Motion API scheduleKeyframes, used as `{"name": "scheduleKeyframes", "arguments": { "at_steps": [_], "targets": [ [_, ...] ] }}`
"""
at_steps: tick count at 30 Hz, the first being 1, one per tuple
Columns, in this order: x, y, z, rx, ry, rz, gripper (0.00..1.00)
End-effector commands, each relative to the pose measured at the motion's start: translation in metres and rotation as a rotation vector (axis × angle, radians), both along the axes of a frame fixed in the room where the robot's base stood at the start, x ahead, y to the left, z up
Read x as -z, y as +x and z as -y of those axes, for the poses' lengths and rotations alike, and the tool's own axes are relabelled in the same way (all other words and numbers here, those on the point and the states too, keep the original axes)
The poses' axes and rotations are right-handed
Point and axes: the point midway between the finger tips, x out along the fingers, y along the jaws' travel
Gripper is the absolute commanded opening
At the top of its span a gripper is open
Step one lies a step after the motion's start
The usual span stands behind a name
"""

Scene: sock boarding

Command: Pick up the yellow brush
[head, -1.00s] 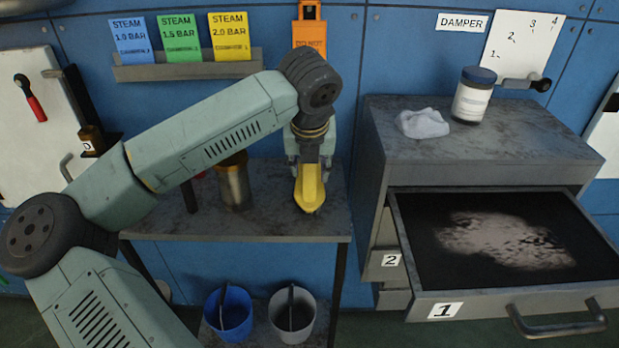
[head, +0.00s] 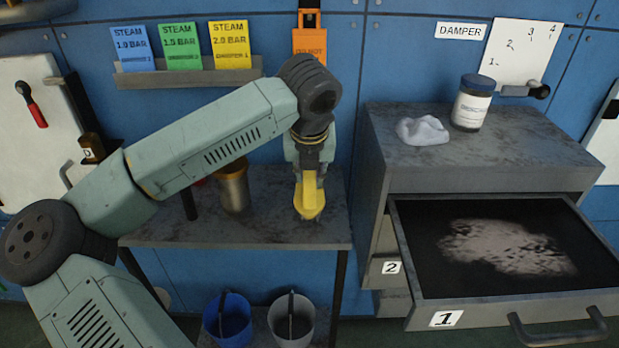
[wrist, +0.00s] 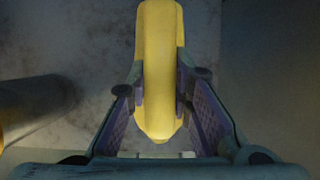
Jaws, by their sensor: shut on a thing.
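The yellow brush (head: 309,199) is at the right part of the grey side table (head: 270,231), below my gripper (head: 309,178). In the wrist view the brush (wrist: 160,60) runs up the middle of the picture, between the two fingers of my gripper (wrist: 160,88). Both fingers press against its sides, so my gripper is shut on it. The brush is at or just above the tabletop; I cannot tell if it still touches. Its underside is hidden.
A brass-coloured canister (head: 234,187) stands left of the brush. A blue bucket (head: 228,320) and a grey bucket (head: 292,322) are on the lower shelf. At right, an open drawer (head: 500,306) juts from a cabinet bearing a jar (head: 471,104) and a white cloth (head: 422,130).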

Motion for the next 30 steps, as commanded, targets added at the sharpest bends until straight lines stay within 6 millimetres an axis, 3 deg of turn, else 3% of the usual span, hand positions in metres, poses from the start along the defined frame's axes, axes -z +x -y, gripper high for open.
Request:
{"name": "scheduleKeyframes", "arguments": {
  "at_steps": [10, 24, 30],
  "targets": [
    [-0.034, 0.001, 0.000, -0.002, 0.001, 0.004, 0.00],
    [-0.041, -0.117, 0.006, 0.000, 0.003, 0.003, 0.00],
    [-0.046, -0.148, 0.009, 0.000, 0.001, 0.003, 0.00]
  ]
}}
